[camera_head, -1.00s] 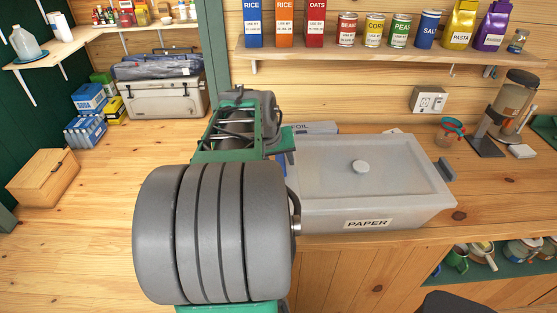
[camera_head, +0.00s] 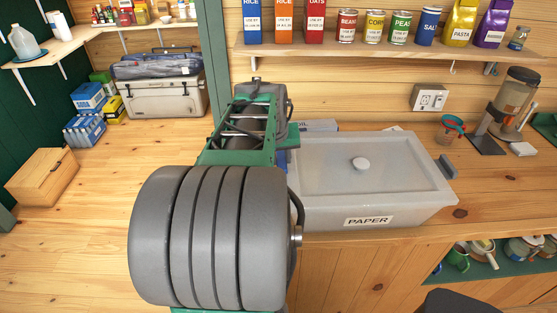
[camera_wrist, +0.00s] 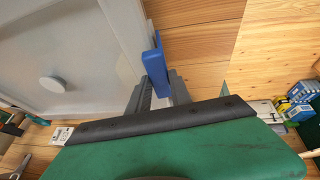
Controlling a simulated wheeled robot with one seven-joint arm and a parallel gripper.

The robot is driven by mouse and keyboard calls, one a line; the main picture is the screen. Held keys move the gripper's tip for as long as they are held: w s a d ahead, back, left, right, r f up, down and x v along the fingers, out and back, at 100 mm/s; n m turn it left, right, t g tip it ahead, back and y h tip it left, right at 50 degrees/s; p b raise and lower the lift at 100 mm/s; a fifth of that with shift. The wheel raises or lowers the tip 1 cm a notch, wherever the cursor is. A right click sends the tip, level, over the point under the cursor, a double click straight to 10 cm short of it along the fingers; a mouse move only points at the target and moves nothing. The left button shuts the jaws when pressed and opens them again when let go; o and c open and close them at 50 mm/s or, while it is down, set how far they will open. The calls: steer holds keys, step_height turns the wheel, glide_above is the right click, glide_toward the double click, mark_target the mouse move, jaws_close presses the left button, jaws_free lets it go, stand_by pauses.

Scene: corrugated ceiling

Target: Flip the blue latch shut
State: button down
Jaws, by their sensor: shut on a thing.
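The blue latch (camera_wrist: 156,66) stands up along the side of a grey lidded box in the wrist view. My gripper (camera_wrist: 162,92) is at the latch's lower end, with its dark fingers closed around it. The fingertips are partly hidden behind the green and black gripper body. The box (camera_head: 325,208), labelled PAPER, sits on the wooden counter with its lid (camera_head: 400,165) on. In the head view my arm covers the box's left side and hides the fingers there.
A second, dark latch (camera_head: 447,167) is on the box's right side. A shelf (camera_head: 350,50) of cans and packets hangs above. A foil box (camera_head: 318,125) lies behind the box.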

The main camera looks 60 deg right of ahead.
steer(key=shift+s+d+f+t+y+b, duration=0.1)
steer(key=shift+s+d+t+y+b, duration=0.2)
steer(key=shift+s+t+y, duration=0.35)
steer(key=shift+w, duration=0.1)
steer(key=c, duration=1.2)
jaws_free()
steer(key=shift+o, duration=0.2)
steer(key=shift+h, duration=0.25)
steer(key=b+v, duration=0.1)
steer(key=v, duration=0.6)
steer(key=shift+r, duration=0.2)
steer(key=shift+a+r, duration=0.15)
steer(key=shift+r, duration=0.05)
